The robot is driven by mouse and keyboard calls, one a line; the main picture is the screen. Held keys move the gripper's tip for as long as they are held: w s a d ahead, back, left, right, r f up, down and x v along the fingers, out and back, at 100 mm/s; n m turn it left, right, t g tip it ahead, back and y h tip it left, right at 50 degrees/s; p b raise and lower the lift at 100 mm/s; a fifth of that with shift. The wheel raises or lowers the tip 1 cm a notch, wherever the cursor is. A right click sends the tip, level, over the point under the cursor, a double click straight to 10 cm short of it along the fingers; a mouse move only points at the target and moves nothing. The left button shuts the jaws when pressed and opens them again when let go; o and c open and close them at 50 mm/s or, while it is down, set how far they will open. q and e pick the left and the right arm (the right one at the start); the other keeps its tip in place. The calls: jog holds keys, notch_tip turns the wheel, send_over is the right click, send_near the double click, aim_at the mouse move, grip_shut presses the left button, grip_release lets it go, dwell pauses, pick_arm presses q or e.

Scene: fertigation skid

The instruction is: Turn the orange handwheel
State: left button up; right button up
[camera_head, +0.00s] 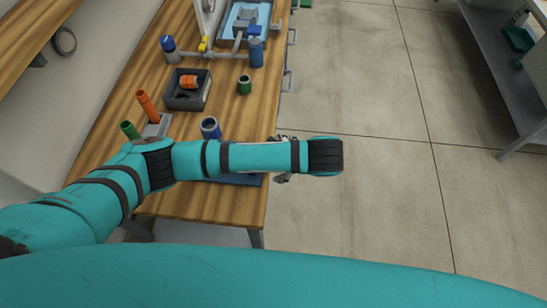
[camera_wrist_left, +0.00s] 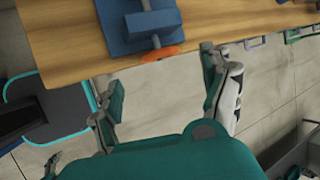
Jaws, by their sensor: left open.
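The orange handwheel (camera_wrist_left: 163,54) shows nearly edge-on in the left wrist view, at the table's edge. It sits on the end of a grey shaft from a blue block on a blue base plate (camera_wrist_left: 125,34). My left gripper (camera_wrist_left: 156,72) is open and empty, its fingers spread wide, with the handwheel ahead of the gap between them. I see no contact. In the head view my left arm crosses the table and hides the handwheel; only part of the blue plate (camera_head: 245,180) and bits of the gripper show.
Open floor (camera_head: 380,90) lies right of the table.

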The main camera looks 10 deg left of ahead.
pick_arm(q)
jog(key=v, duration=0.4)
jog(key=shift+d+r, duration=0.15)
jog(key=shift+r, duration=0.05)
jog(key=shift+s, duration=0.15)
